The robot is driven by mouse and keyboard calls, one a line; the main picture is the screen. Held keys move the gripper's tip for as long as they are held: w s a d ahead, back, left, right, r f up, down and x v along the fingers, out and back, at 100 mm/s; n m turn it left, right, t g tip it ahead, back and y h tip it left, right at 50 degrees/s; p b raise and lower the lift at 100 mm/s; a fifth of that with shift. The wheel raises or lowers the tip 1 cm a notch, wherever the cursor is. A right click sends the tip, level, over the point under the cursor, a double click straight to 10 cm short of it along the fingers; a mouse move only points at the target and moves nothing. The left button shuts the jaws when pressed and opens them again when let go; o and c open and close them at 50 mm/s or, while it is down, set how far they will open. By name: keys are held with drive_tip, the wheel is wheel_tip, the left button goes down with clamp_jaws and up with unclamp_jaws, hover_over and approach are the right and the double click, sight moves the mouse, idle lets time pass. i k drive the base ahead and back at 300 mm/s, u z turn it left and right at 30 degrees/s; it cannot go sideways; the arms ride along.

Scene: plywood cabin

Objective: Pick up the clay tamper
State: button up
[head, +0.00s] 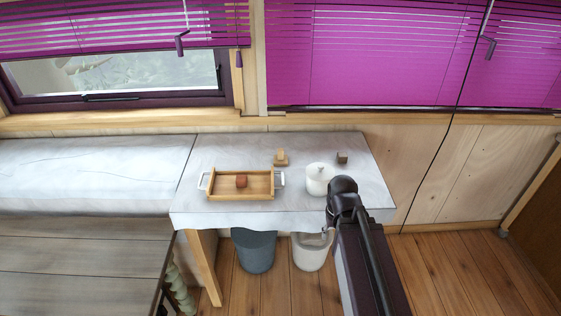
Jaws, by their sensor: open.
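A small reddish-brown, clay-coloured block (241,181) sits in the wooden tray (257,195) on the cloth-covered table; by its colour it is probably the clay tamper, though its shape is too small to make out fully. A light wooden piece (281,158) stands behind the tray, and a small dark brown block (342,158) stands at the back right. My arm rises from the bottom right, its dark joint overlapping the table's front right part. I cannot make out my gripper's fingers, and nothing visible touches the block in the tray.
A white lidded pot (319,181) stands right of the tray, close to my arm in the picture. A grey bin (253,252) and a white bucket (309,254) stand on the floor under the table's front edge. A cushioned bench (90,175) adjoins at left.

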sight(279, 159)
drive_tip(key=k, duration=1.25)
drive_tip(key=u, duration=0.5)
drive_tip(key=i, duration=1.95)
drive_tip(key=z, duration=0.45)
